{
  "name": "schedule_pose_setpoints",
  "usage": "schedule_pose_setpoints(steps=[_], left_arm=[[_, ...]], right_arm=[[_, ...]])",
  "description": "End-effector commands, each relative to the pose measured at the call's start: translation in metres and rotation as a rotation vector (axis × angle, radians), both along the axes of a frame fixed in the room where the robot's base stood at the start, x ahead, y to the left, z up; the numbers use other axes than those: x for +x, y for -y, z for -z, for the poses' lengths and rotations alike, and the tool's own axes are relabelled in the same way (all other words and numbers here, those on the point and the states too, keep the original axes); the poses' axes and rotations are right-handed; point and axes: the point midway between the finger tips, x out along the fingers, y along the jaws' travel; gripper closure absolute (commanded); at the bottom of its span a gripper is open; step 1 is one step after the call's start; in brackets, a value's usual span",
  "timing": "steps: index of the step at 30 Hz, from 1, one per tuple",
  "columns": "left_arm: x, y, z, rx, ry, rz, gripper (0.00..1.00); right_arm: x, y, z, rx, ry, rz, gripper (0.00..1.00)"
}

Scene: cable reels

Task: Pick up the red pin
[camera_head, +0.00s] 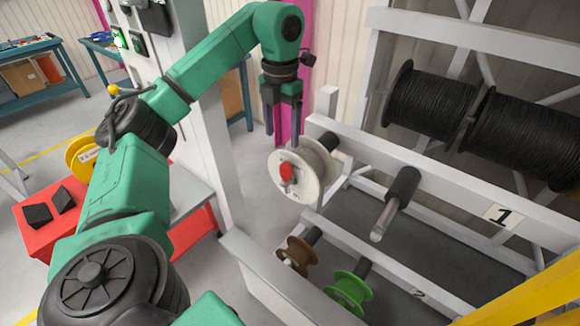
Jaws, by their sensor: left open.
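The red pin (286,173) sits at the hub of a white reel (314,184), on the face turned to the lower left. The reel hangs on the upper bar of the rack, at its left end. My left gripper (282,138) points down above the reel, with its two fingers apart and nothing between them. Its tips show just above the pin in the picture; the exact gap in depth is hard to tell. My right gripper is not in view.
The rack's upper bar (455,190) carries an empty black-and-grey spindle (395,203) right of the reel. Brown (297,254) and green (349,290) reels hang lower. Large black cable reels (430,103) stand behind. A red cart (42,221) and yellow reel (80,157) are left.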

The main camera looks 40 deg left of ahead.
Motion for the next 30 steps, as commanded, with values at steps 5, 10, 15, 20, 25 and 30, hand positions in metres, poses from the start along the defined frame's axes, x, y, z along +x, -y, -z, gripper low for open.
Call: schedule_pose_setpoints(steps=[5, 10, 15, 20, 25, 30], left_arm=[[0.000, 0.002, 0.062, -0.003, -0.004, 0.006, 0.23], [0.001, 0.002, 0.078, -0.003, -0.001, 0.006, 0.23], [0.006, 0.002, 0.101, -0.003, -0.004, 0.006, 0.23], [0.007, 0.003, 0.128, -0.004, 0.001, 0.008, 0.23], [0.008, 0.003, 0.131, -0.005, 0.003, 0.008, 0.23], [0.008, 0.003, 0.131, -0.005, 0.003, 0.008, 0.77]], right_arm=[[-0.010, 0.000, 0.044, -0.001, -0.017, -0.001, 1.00], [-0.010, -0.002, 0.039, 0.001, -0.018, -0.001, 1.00], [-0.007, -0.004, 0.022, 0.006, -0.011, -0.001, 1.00], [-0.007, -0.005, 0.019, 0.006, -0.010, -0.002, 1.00], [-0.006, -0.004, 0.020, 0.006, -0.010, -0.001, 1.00], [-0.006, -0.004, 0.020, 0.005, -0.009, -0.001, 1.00]])
